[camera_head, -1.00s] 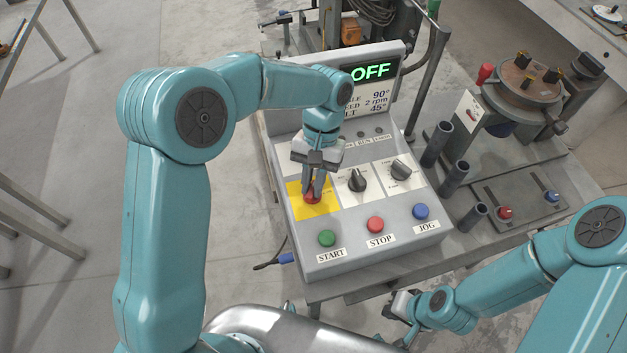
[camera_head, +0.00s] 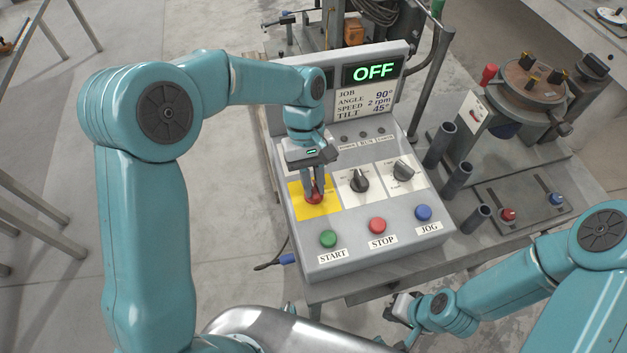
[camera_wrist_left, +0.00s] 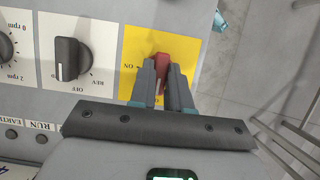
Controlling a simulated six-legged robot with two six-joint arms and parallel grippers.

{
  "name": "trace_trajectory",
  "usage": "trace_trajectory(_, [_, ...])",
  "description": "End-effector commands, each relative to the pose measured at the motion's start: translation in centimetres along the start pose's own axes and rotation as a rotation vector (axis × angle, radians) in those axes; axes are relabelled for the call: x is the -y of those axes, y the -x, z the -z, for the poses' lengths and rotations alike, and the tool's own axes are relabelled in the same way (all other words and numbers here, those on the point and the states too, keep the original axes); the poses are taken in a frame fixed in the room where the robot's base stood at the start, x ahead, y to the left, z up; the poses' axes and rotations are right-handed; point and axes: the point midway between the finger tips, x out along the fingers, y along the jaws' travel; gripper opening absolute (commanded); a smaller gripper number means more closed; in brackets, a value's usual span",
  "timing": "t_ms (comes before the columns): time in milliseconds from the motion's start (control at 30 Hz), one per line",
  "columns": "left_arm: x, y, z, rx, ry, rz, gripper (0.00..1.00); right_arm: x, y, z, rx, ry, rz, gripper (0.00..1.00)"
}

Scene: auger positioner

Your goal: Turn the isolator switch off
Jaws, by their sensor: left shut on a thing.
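The isolator switch is a red knob (camera_head: 314,198) on a yellow plate (camera_head: 312,211) at the left of the grey control box. My left gripper (camera_head: 313,190) points down at it and is shut on the red knob. In the left wrist view the red knob (camera_wrist_left: 161,62) sits between the two fingertips, with an ON mark on the yellow plate beside it. Part of the knob and plate is hidden by the fingers. The display (camera_head: 372,71) reads OFF in green. My right gripper (camera_head: 402,308) is low at the front, and its jaws are too small to judge.
Two black knobs (camera_head: 358,181) (camera_head: 404,170) are right of the yellow plate. A green START (camera_head: 328,239), red STOP (camera_head: 377,226) and blue JOG button (camera_head: 423,213) line the front. Upright grey tubes (camera_head: 438,145) and a round turntable (camera_head: 530,80) stand at the right.

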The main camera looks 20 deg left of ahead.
Motion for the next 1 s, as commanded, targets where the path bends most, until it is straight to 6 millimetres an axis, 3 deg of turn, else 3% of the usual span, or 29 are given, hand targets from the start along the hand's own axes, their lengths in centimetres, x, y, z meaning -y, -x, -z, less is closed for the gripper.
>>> trace_trajectory(467, [0.0, 0.1, 0.1, -0.006, 0.013, -0.008, 0.00, 0.0, 0.0, 0.0, 0.000, 0.000, 0.000, 0.00])
trace_trajectory(500, [0.0, 0.1, 0.1, -0.006, 0.013, -0.008, 0.30, 0.0, 0.0, 0.0, 0.000, 0.000, 0.000, 0.00])
trace_trajectory(533, [0.0, 0.1, 0.1, -0.005, 0.013, -0.008, 0.40, 0.0, 0.0, 0.0, 0.000, 0.000, 0.000, 0.00])
trace_trajectory(567, [0.0, 0.1, 0.1, -0.005, 0.013, -0.008, 0.43, 0.0, 0.0, 0.0, 0.000, 0.000, 0.000, 0.00])
trace_trajectory(867, [0.0, 0.2, 0.1, -0.003, 0.011, -0.006, 0.43, 0.0, 0.0, 0.0, 0.000, 0.000, 0.000, 0.00])
trace_trajectory(1000, [-0.1, 1.8, 0.1, -0.005, 0.011, -0.009, 0.43, 0.0, -0.1, 0.0, 0.000, 0.000, 0.000, 0.00])
